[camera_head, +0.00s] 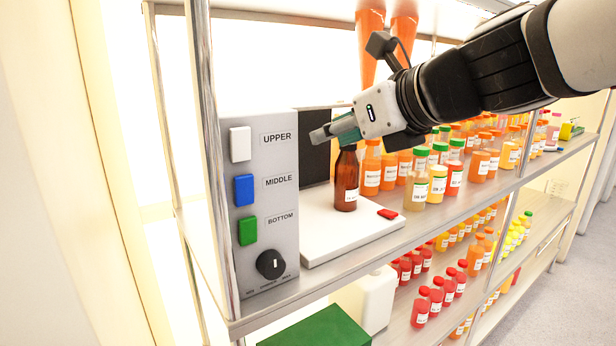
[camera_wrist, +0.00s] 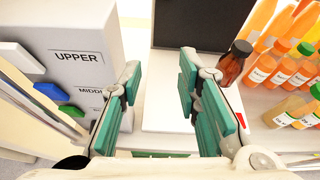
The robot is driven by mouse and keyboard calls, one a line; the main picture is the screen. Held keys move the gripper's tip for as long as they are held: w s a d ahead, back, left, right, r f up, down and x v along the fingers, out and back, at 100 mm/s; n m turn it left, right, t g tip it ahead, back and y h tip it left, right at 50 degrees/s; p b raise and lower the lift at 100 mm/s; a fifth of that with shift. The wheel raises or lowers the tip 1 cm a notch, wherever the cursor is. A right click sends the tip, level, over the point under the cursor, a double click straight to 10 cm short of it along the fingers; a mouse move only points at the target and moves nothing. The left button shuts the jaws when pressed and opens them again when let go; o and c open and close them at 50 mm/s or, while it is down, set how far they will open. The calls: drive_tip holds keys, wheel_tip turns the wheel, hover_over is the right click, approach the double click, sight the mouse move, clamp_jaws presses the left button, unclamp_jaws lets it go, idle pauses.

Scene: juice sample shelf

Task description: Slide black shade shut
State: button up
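The black shade (camera_head: 312,158) is a flat dark upright panel behind the white slab, just right of the grey control box. It also shows at the top middle of the wrist view (camera_wrist: 195,24). My gripper (camera_head: 325,132) reaches in from the right, in front of the shade and near the top of the brown bottle. In the wrist view my gripper (camera_wrist: 159,78) has its two teal-padded fingers apart with nothing between them. The fingers appear clear of the shade, though the exact gap is hard to tell. In the head view my gripper hides part of the shade.
The brown bottle (camera_head: 346,182) stands on the white slab (camera_head: 335,238), right of my fingers in the wrist view (camera_wrist: 234,64). The grey control box (camera_head: 268,215) with coloured buttons stands left. Several juice bottles (camera_head: 437,182) crowd the shelf to the right.

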drive_tip(key=s+d+f+n+g+h, duration=0.2)
drive_tip(key=s+d+f+n, duration=0.5)
drive_tip(key=n, duration=0.7)
drive_tip(key=s+d+f+n+g+h, duration=0.3)
drive_tip(key=s+d+f+n+h, duration=0.2)
drive_tip(key=s+n, duration=0.8)
drive_tip(key=shift+s+d+f+n+g, duration=0.35)
drive_tip(key=shift+d+f+n, duration=0.35)
drive_tip(key=shift+d+f, duration=1.45)
drive_tip(key=shift+a+f, duration=0.7)
